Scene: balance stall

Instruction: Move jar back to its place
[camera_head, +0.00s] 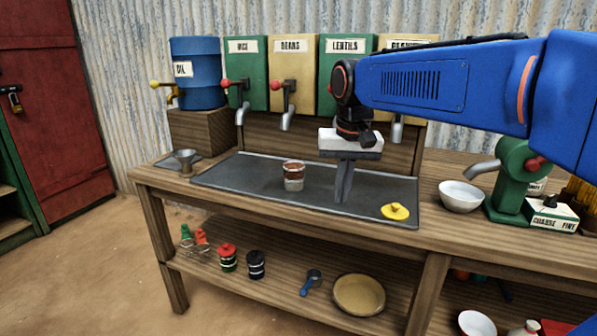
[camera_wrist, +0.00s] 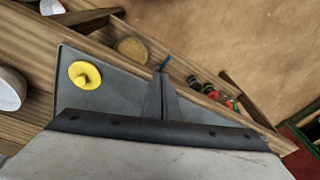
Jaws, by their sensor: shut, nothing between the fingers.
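The jar (camera_head: 293,176) is a small clear jar with reddish-brown contents, standing upright and without a lid on the dark metal tray (camera_head: 240,178). A yellow knobbed lid (camera_head: 395,211) lies on the tray's right end, and it also shows in the wrist view (camera_wrist: 84,75). My gripper (camera_head: 341,200) is shut and empty, pointing down over the tray, right of the jar and left of the yellow lid. In the wrist view the closed fingers (camera_wrist: 161,75) show, and the jar is not visible there.
Dispensers for rice, beans and lentils (camera_head: 345,60) stand behind the tray. The lower shelf holds a red-lidded jar (camera_head: 228,257), black-lidded jar (camera_head: 256,265), blue scoop (camera_head: 311,281) and basket (camera_head: 359,294).

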